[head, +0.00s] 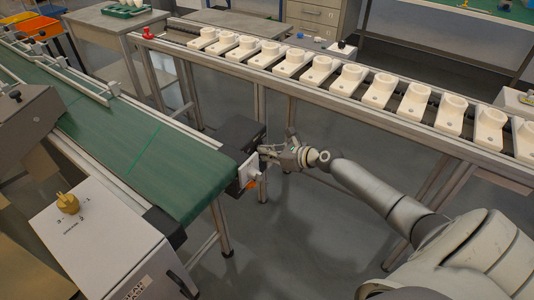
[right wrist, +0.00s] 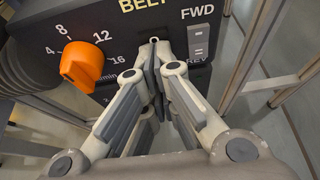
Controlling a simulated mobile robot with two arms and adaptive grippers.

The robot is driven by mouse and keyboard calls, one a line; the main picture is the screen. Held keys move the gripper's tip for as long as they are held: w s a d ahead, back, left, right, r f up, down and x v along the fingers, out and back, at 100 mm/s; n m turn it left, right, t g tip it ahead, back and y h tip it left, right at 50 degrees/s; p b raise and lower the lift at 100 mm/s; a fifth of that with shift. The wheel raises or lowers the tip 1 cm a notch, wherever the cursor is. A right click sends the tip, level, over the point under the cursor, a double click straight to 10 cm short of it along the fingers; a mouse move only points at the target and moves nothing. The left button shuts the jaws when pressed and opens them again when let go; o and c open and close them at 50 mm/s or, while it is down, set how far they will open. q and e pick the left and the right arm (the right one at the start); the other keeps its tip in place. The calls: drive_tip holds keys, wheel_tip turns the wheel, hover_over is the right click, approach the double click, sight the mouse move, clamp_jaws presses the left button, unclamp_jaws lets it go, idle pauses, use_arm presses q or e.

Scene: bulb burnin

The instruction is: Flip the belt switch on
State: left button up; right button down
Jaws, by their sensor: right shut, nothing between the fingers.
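The belt control panel is dark and fills the top of the right wrist view, with the word BELT at its top edge. A grey rocker switch (right wrist: 198,41) sits between the labels FWD and REV. Which way it is tipped I cannot tell. My right gripper (right wrist: 160,62) is shut and empty in front of the panel, its tips left of the rocker, partly covering the panel below BELT. Whether the tips touch the panel I cannot tell. In the head view my right gripper (head: 268,153) is beside the dark control box (head: 237,138) at the conveyor's end. My left gripper is out of view.
An orange knob (right wrist: 82,66) is left of the tips, with a thick dark hose beyond it. The green conveyor belt (head: 130,140) is left of the box. A long rail with several white holders (head: 380,90) runs behind my right arm.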

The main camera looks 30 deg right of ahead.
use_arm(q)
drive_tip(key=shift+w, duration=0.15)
use_arm(e)
drive_tip(key=v, duration=1.2)
drive_tip(key=shift+f, duration=0.1)
idle(0.3)
